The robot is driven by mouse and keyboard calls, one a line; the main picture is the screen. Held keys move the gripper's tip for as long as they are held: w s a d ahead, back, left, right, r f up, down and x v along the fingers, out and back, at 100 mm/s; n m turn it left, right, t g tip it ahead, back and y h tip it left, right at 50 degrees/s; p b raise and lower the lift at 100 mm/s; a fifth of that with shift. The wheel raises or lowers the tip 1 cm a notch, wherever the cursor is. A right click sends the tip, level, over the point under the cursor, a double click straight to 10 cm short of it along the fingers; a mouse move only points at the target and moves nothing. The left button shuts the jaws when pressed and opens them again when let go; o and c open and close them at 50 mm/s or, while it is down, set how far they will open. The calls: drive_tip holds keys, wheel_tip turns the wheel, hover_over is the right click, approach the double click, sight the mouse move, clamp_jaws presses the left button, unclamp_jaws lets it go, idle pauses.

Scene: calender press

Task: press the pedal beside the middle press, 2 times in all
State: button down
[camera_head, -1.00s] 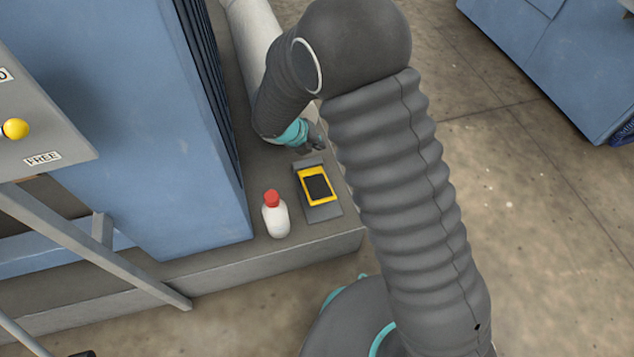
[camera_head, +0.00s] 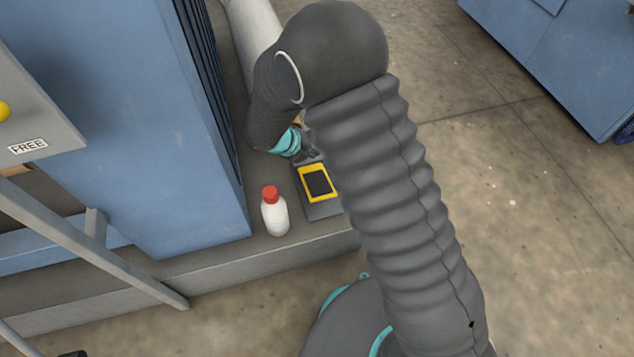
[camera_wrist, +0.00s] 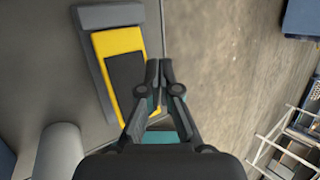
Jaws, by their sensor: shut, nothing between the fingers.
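The pedal (camera_head: 317,183) has a yellow frame and a black pad and lies on a grey base plate on the grey plinth beside the blue press (camera_head: 150,120). My gripper (camera_head: 312,157) is at the pedal's far end in the head view, partly hidden by my arm. In the wrist view the shut, empty fingertips of my gripper (camera_wrist: 159,64) overlap the right edge of the pedal (camera_wrist: 122,75). I cannot tell whether they touch it.
A white bottle with a red cap (camera_head: 274,211) stands on the plinth (camera_head: 250,258) just left of the pedal. A grey sloped panel marked FREE (camera_head: 30,115) is at the left. Another blue machine (camera_head: 560,60) stands across open floor (camera_head: 540,220).

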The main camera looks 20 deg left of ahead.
drive_tip(key=b, duration=0.4)
hover_over(316, 180)
drive_tip(key=w+a, duration=0.1)
drive_tip(key=f, duration=0.4)
drive_tip(key=shift+w+a+f, duration=0.15)
drive_tip(key=shift+a, duration=0.05)
drive_tip(key=shift+s+d+f+b, duration=0.2)
drive_tip(key=shift+f+b, duration=0.15)
drive_tip(key=shift+f, duration=0.2)
drive_tip(key=shift+s+d+f+b, duration=0.1)
drive_tip(key=shift+s+f+b, duration=0.05)
drive_tip(key=shift+f+b, duration=0.3)
drive_tip(key=shift+f, duration=0.2)
drive_tip(key=shift+s+f, duration=0.15)
drive_tip(key=shift+f, duration=0.1)
drive_tip(key=shift+s+d+f+b, duration=0.2)
drive_tip(key=shift+f+b, duration=0.1)
drive_tip(key=shift+f, duration=0.35)
drive_tip(key=shift+s+d+f+b, duration=0.1)
drive_tip(key=shift+s+f+b, duration=0.15)
drive_tip(key=shift+f, duration=0.35)
idle(1.3)
drive_tip(key=shift+w+r, duration=0.1)
drive_tip(key=shift+w+a+r+p, duration=0.25)
drive_tip(key=shift+r+p, duration=0.55)
drive_tip(key=shift+p, duration=0.2)
drive_tip(key=shift+w+a+r+p, duration=0.1)
drive_tip(key=shift+w+r+p, duration=0.1)
drive_tip(key=shift+r+p, duration=0.7)
drive_tip(key=shift+f, duration=0.1)
